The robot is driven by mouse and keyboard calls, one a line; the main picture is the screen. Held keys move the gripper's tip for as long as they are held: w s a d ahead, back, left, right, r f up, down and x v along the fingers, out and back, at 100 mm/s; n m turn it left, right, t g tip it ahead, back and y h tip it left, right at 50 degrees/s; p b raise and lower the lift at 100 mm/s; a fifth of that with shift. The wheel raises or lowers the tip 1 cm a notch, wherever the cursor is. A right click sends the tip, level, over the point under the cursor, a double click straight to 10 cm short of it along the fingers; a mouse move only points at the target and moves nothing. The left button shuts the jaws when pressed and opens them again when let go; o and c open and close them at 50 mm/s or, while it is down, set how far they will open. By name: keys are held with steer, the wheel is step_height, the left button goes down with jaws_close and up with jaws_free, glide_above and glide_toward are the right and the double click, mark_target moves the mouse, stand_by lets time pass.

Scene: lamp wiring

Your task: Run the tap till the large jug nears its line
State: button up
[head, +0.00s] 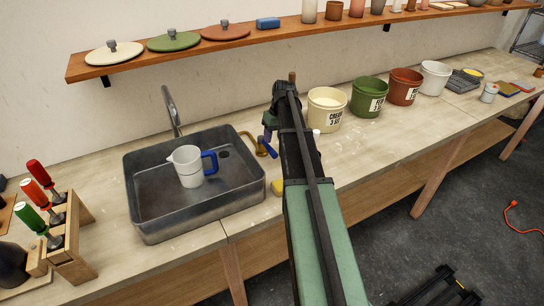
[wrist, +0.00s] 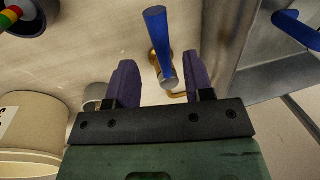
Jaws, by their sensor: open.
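The white jug (head: 189,167) with a blue handle stands upright in the grey metal sink (head: 141,219), left of my arm. Its fill line and inside level are too small to tell. A curved metal tap spout (head: 171,108) rises behind the sink; I see no water stream. The blue tap lever (wrist: 156,35) on a brass base stands between and beyond my gripper's purple fingers in the wrist view. My gripper (wrist: 159,66) is open and does not grip the lever. In the head view, my arm partly hides the gripper and lever beside the sink's right edge.
Labelled buckets, cream (head: 325,112), green (head: 369,98), red (head: 404,88) and white (head: 434,78), line the bench to the right. A screwdriver rack (head: 72,247) stands left of the sink. A wooden shelf (head: 180,57) with lids and cups runs above.

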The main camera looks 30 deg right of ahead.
mark_target(272, 149)
steer(key=f+b, duration=0.2)
steer(key=f, duration=0.1)
steer(key=a+f+b, duration=0.1)
steer(key=f, duration=0.1)
steer(key=shift+f, duration=0.2)
steer(key=shift+r, duration=0.1)
jaws_close()
